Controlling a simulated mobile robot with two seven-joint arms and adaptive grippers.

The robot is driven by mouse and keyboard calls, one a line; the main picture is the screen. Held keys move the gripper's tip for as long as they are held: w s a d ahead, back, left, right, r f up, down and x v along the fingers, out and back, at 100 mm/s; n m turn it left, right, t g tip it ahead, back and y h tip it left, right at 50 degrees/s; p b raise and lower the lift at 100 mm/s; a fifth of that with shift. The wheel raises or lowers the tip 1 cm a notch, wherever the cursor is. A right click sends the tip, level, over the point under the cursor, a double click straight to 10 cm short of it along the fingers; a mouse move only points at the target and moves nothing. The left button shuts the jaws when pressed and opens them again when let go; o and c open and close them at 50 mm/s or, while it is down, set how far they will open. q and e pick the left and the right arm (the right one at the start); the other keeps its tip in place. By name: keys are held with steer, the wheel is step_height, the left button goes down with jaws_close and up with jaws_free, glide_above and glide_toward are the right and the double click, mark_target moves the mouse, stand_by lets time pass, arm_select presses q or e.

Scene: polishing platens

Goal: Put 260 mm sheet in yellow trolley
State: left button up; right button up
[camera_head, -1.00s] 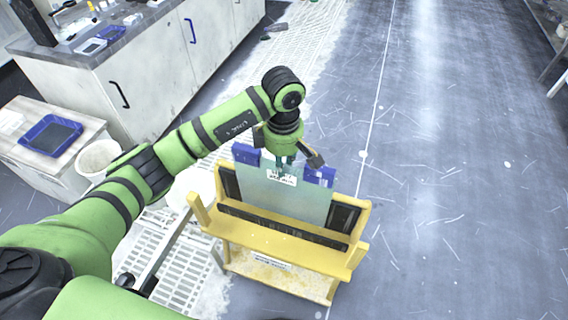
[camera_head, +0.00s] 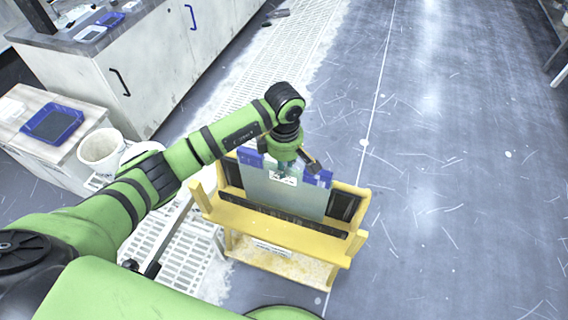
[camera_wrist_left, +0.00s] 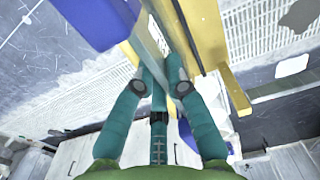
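The sheet (camera_head: 285,198) is a grey-green plate with a white label and blue pieces at its upper corners. It stands nearly upright in the yellow trolley (camera_head: 290,238), its lower part hidden behind the front bars. The label is too small to read, so I cannot confirm the 260 mm size. My left gripper (camera_head: 285,170) is at the sheet's top edge, between the blue corners. In the left wrist view its teal fingers (camera_wrist_left: 164,85) close around the sheet's edge. I cannot tell whether the sheet rests on the trolley's bottom. My right gripper is out of view.
A white bucket (camera_head: 101,150) and a low cabinet with a blue tray (camera_head: 52,124) stand at the left. A long counter (camera_head: 120,80) runs behind them. Pale floor grating (camera_head: 190,255) lies left of the trolley.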

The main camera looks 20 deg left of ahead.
arm_select(q)
steer(key=o, duration=0.3)
steer(key=shift+o, duration=0.2)
steer(key=shift+r, duration=0.1)
step_height(320, 180, up, 12)
steer(key=b, duration=0.2)
